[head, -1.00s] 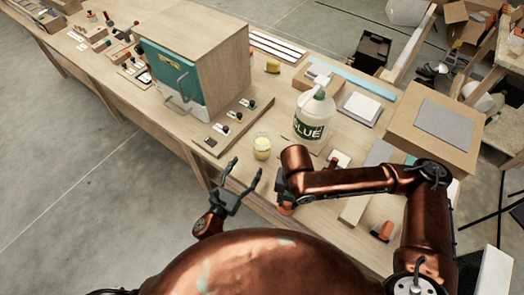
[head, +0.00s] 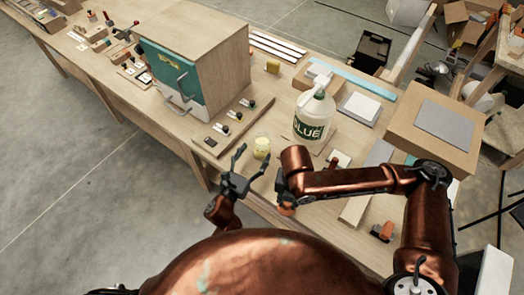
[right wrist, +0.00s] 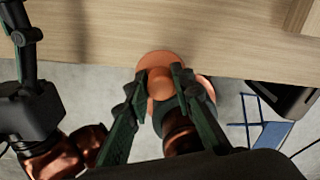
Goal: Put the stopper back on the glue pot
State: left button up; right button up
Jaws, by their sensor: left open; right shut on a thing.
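The glue pot (head: 262,148) looks like a small glass jar with pale yellow contents, standing near the front edge of the bench. My left gripper (head: 251,158) is open, one fingertip left of the pot and the other just in front of it; I cannot tell whether it touches. My right gripper (head: 284,196) is shut on an orange-copper stopper, a flat disc with a round knob. The stopper (right wrist: 160,62) shows clearly between the fingers in the right wrist view. In the head view my right arm mostly hides it, right of and nearer than the pot.
A large glue bottle (head: 314,117) stands behind and right of the pot. A wooden cabinet with a teal front (head: 167,75) stands to the left, with a board of small tools (head: 222,128) before it. A cardboard box (head: 432,130) is at the right.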

aim_at(265, 139)
pick_arm(q)
jog(key=shift+w+d+r, duration=0.1)
jog(key=shift+w+d, duration=0.15)
jog(key=x, duration=0.2)
jog(key=b+x, duration=0.1)
jog(key=x, duration=0.1)
jog(key=shift+w+d, duration=0.15)
jog(key=shift+d, duration=0.25)
pick_arm(e)
jog(key=shift+f, duration=0.5)
pick_arm(q)
jog(key=shift+r, duration=0.1)
jog(key=shift+c, duration=0.3)
jog(key=c, duration=1.3)
jog(key=shift+r, duration=0.1)
jog(key=shift+c, duration=0.2)
